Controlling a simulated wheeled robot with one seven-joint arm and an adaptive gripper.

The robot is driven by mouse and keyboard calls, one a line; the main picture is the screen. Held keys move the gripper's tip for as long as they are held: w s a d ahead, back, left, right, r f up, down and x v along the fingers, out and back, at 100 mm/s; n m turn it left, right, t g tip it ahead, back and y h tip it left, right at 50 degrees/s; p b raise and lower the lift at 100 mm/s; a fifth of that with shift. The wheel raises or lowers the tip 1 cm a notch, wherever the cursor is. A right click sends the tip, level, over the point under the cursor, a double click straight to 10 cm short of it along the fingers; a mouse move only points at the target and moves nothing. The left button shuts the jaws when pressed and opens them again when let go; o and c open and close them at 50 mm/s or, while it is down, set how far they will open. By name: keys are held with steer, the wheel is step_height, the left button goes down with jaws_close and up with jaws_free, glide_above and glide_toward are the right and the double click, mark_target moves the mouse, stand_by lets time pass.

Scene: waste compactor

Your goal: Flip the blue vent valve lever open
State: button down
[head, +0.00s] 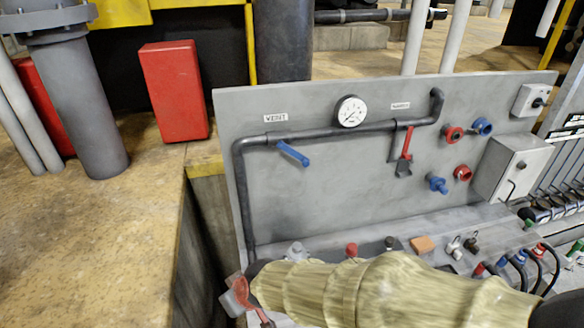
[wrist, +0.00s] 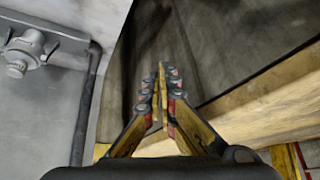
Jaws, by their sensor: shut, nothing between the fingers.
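The blue vent valve lever (head: 293,153) sits on the dark pipe under the VENT label (head: 276,117) in the head view. It slants down to the right from the pipe. My gripper (wrist: 160,76) shows in the wrist view with its yellow, red and dark fingers together and nothing between them. It points over a dark gap beside the grey panel. In the head view my sleeved arm crosses the lower part of the panel, with its end at the lower left, well below the lever. The lever does not show in the wrist view.
The upright grey panel (head: 330,200) also carries a round gauge (head: 350,111), a red lever (head: 405,150), red and blue fittings and a grey box (head: 507,168). Small parts line the ledge below. Left of the panel is a gap, then tan floor (head: 90,250) with a red box (head: 172,90).

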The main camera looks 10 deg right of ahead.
steer(key=w+a+f+n+t, duration=0.2)
steer(key=w+a+t, duration=0.15)
steer(key=w, duration=0.25)
steer(key=n+t+h, duration=0.7)
steer(key=t+h, duration=0.2)
steer(key=h, duration=0.5)
glide_toward(295, 155)
steer(key=w+f, duration=0.3)
steer(key=w, duration=0.1)
steer(key=shift+w+d+r+p, duration=0.1)
steer(key=shift+w+d+r, duration=0.1)
steer(key=shift+d, duration=0.35)
steer(key=shift+w+d+r+p, duration=0.15)
steer(key=shift+d, duration=0.4)
steer(key=shift+w+d+r+p, duration=0.1)
steer(key=shift+w+d+r, duration=0.1)
steer(key=shift+d, duration=0.3)
